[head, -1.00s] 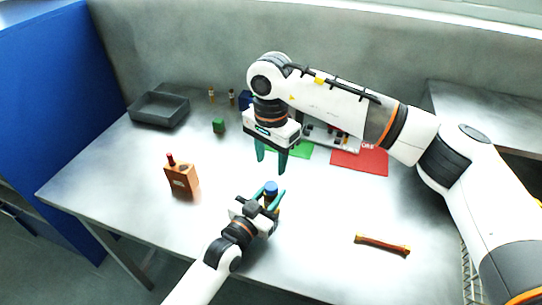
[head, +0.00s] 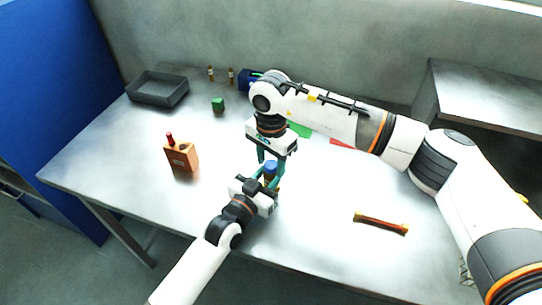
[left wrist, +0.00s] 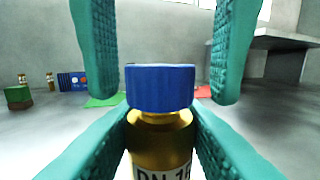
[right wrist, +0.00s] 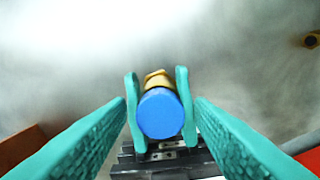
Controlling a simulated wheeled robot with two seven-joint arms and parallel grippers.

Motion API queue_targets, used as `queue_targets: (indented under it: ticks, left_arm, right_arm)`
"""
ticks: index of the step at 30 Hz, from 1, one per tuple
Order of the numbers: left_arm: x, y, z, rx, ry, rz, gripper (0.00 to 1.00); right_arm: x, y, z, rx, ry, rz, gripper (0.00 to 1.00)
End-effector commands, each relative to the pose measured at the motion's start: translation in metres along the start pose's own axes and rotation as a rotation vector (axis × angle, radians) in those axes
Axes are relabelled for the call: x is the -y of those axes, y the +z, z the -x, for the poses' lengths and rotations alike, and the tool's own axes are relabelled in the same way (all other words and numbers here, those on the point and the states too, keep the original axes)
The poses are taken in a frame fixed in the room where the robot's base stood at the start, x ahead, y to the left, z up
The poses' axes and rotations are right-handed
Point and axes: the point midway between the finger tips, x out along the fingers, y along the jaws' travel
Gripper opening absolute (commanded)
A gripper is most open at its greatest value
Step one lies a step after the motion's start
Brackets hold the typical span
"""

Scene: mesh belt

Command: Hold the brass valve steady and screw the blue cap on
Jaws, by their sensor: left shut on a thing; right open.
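The brass valve (left wrist: 160,148) stands upright, with part of a "DN 15" label showing in the left wrist view. The blue cap (left wrist: 160,88) sits on its top; how far it is threaded I cannot tell. My left gripper (left wrist: 162,125) is shut on the valve's body just below the cap. My right gripper (head: 271,163) is open above the valve and points down. In the left wrist view its fingers hang on either side of the cap, apart from it. The right wrist view looks down on the cap (right wrist: 160,113) between the open fingers.
A wooden block (head: 182,160) with a red-topped piece stands at left. A dark tray (head: 158,88), a green block (head: 218,105), two small brass pieces (head: 231,76) and a blue box (head: 248,78) are at the back. A red bar (head: 382,223) with yellow ends lies at right.

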Motion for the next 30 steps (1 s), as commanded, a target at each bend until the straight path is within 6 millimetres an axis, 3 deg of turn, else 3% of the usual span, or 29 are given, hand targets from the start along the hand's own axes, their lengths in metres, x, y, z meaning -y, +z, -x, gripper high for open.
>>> queue_targets:
  ticks: [2,11,17,27,30]
  left_arm:
    - [-0.0001,-0.0003,0.0001,-0.001,0.0,0.0,0.0]
    - [-0.0001,-0.0003,0.0001,-0.001,0.0,0.0,0.0]
    - [-0.0001,-0.0003,0.0001,-0.001,0.0,0.0,0.0]
    - [-0.0001,-0.0003,0.0,-0.001,0.0,0.0,0.0]
    - [-0.0001,-0.0002,0.0,-0.001,0.0,0.0,0.0]
  right_arm:
    - [-0.0001,-0.0001,0.0001,0.0,0.0,0.0,0.48]
    - [-0.0001,-0.0001,0.0003,0.0,0.0,0.0,0.01]
    - [-0.0001,0.0,0.0004,0.0,0.0,-0.064,0.01]
    - [0.0,-0.0001,0.0001,0.0,0.0,-0.695,0.0]
    - [-0.0001,-0.0001,0.0001,0.0,0.0,-0.707,0.0]
